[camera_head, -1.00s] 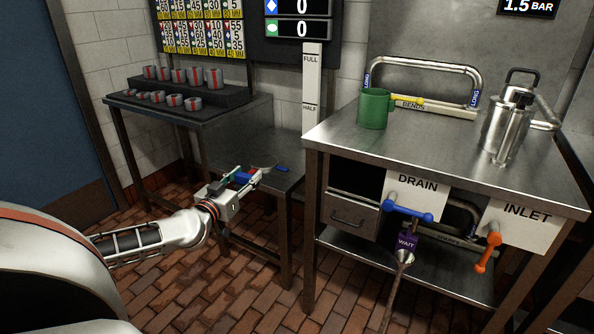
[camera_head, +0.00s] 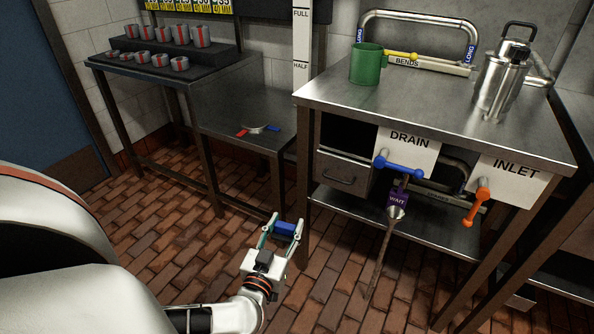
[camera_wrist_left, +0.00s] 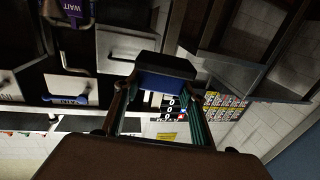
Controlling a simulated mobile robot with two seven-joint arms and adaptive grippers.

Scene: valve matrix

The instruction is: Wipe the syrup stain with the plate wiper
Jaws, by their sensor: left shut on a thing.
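My left gripper (camera_head: 284,224) is shut on the plate wiper (camera_head: 286,229), a small blue block with a dark side. It is held in the air over the brick floor, left of the steel table's front leg. In the left wrist view the plate wiper (camera_wrist_left: 166,79) sits between the two fingertips. I cannot make out the syrup stain for certain. A thin brown streak (camera_head: 379,258) runs down below the small funnel under the drain, and I cannot tell what it is. My right gripper is not in view.
A steel table (camera_head: 430,110) carries a green mug (camera_head: 367,64) and a metal canister (camera_head: 497,82). Blue drain (camera_head: 402,164) and orange inlet (camera_head: 477,206) handles stick out in front.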

